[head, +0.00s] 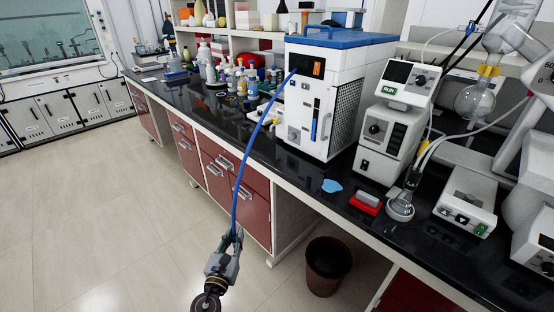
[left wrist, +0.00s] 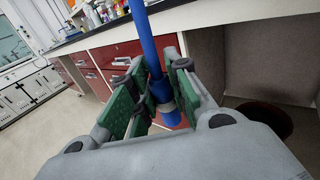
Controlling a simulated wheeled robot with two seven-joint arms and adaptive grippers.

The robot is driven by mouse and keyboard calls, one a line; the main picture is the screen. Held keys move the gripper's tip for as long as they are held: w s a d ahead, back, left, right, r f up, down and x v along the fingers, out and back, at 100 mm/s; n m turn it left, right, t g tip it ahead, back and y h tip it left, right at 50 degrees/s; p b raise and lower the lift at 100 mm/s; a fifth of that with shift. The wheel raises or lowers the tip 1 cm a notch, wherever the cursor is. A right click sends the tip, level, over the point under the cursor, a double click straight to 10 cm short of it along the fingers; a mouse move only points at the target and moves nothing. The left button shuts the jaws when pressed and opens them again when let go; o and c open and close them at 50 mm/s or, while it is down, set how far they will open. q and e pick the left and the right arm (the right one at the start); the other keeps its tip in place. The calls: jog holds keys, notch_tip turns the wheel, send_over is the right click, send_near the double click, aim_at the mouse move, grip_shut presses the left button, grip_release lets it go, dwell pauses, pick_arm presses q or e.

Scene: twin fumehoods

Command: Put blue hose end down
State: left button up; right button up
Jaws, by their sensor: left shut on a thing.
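A blue hose (head: 242,178) runs from the front of the white and blue chiller unit (head: 305,125) over the bench edge and down to my left gripper (head: 232,240). My left gripper is in front of the red drawers, off the bench and above the floor. In the left wrist view, the green-padded fingers of my left gripper (left wrist: 150,97) are shut on the blue hose end (left wrist: 164,98), with its tip showing just below the fingers. My right gripper is not in view.
The black bench top (head: 270,145) has a bare strip in front of the chiller. A blue patch (head: 332,186), a red block (head: 365,203) and glassware stand to the right. Several bottles (head: 235,80) stand at the back left. A brown bin (head: 328,266) stands on the floor.

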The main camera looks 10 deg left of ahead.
pick_arm(q)
jog(key=shift+d+r, duration=0.1)
jog(key=shift+r, duration=0.3)
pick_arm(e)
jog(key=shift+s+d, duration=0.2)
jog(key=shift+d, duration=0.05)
pick_arm(q)
jog(key=shift+w+r, duration=0.1)
jog(key=shift+r, duration=0.1)
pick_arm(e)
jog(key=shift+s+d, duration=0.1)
